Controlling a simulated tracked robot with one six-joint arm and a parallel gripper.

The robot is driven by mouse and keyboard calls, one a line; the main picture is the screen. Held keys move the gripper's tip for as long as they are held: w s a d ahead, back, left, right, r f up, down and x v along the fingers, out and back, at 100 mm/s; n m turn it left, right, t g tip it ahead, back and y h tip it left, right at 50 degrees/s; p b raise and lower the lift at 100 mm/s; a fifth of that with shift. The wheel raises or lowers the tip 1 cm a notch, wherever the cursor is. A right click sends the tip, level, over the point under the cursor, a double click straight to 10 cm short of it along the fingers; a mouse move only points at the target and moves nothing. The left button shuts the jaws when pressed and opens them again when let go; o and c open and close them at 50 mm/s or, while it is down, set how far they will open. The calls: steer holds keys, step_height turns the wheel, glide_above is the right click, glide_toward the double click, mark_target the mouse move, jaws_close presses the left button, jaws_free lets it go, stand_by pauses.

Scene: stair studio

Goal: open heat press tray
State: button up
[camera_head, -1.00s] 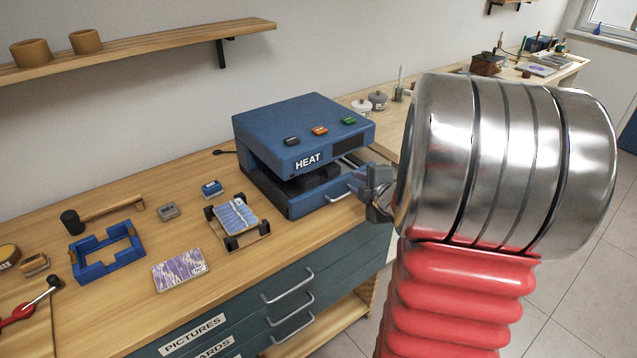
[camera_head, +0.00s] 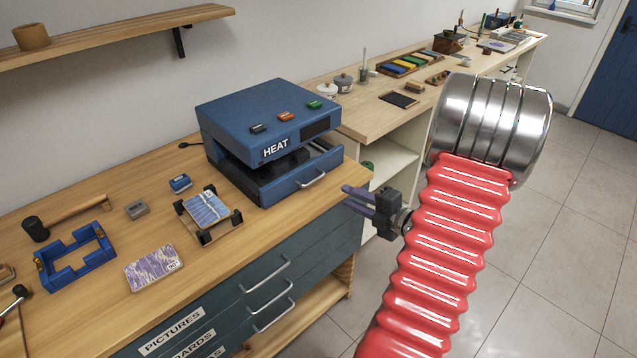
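The blue heat press (camera_head: 225,112) stands on the wooden bench, with a HEAT label and three coloured buttons on its upper body. Its tray (camera_head: 290,186) is the low blue drawer under the dark gap, with a metal handle (camera_head: 311,180) on the front. The tray looks at most slightly out; I cannot tell how far. My gripper (camera_head: 348,196) is to the right of the handle and a little lower in the picture, apart from it, past the bench's front edge. Its two dark fingers point left with a gap between them, and nothing is in it.
Blue drawers with metal handles (camera_head: 268,275) are below the bench edge. A blue frame (camera_head: 78,268), a patterned card stack (camera_head: 153,268) and a small rack (camera_head: 232,222) lie left of the press. Open floor (camera_head: 540,250) is at the right.

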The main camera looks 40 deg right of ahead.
steer(key=shift+w, duration=0.1)
steer(key=x, duration=1.3)
steer(key=shift+w+d+f, duration=0.1)
steer(key=shift+w, duration=0.2)
steer(key=shift+c, duration=0.6)
jaws_close()
steer(key=shift+f, duration=0.15)
stand_by(0.3)
